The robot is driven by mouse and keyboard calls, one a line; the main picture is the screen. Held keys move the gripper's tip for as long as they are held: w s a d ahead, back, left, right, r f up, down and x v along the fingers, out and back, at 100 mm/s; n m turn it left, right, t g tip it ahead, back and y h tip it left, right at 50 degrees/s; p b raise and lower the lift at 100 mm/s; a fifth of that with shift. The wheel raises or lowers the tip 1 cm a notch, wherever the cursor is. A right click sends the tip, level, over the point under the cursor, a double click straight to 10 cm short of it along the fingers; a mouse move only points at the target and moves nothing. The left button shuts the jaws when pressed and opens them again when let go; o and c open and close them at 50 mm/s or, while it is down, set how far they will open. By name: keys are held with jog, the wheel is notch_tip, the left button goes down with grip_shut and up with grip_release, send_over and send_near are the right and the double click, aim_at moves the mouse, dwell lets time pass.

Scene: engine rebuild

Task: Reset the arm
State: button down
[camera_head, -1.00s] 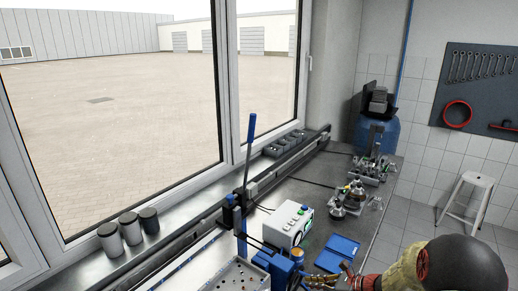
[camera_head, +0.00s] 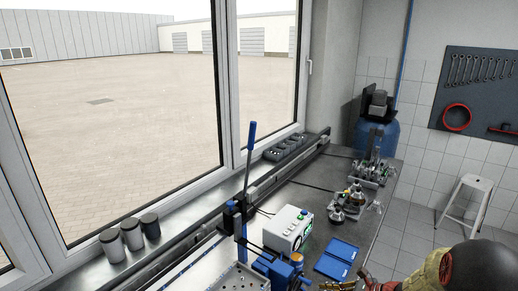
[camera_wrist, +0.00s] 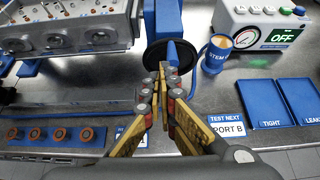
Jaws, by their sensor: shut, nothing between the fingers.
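My gripper (camera_wrist: 162,82) shows in the wrist view with its tan and red fingers angled together, tips meeting, and nothing held between them. It is over the grey bench, in front of a black round disc (camera_wrist: 168,56) with a blue part on it. Whether the tips touch the disc I cannot tell. In the head view my arm enters at the lower right, and the fingers are mostly cut off by the bottom edge.
A white gauge box (camera_head: 288,229) stands on the bench (camera_wrist: 80,92), beside blue tight and leak trays (camera_head: 336,259). A metal engine head (camera_wrist: 68,30) is at the wrist view's upper left. A blue STEM cup (camera_wrist: 215,58) and PORT B card (camera_wrist: 229,130) are close to the fingers.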

jog(key=s+a+f+n+g+h+b, duration=0.15)
jog(key=s+n+g, duration=0.35)
jog(key=s+n, duration=0.65)
jog(key=s+a+r+n+t+h+b, duration=0.1)
jog(key=s+r+n+h+b, duration=0.3)
jog(key=s, duration=0.5)
jog(key=s+a+r+n+t+h+b, duration=0.1)
jog(key=s+r+n+h+b, duration=0.3)
jog(key=s+r+n+b, duration=0.4)
jog(key=s+n+t+b, duration=0.1)
jog(key=s, duration=0.1)
jog(key=shift+s+a+r+n+t, duration=0.15)
jog(key=shift+s+a+n+t, duration=0.15)
jog(key=shift+a+n+t, duration=0.1)
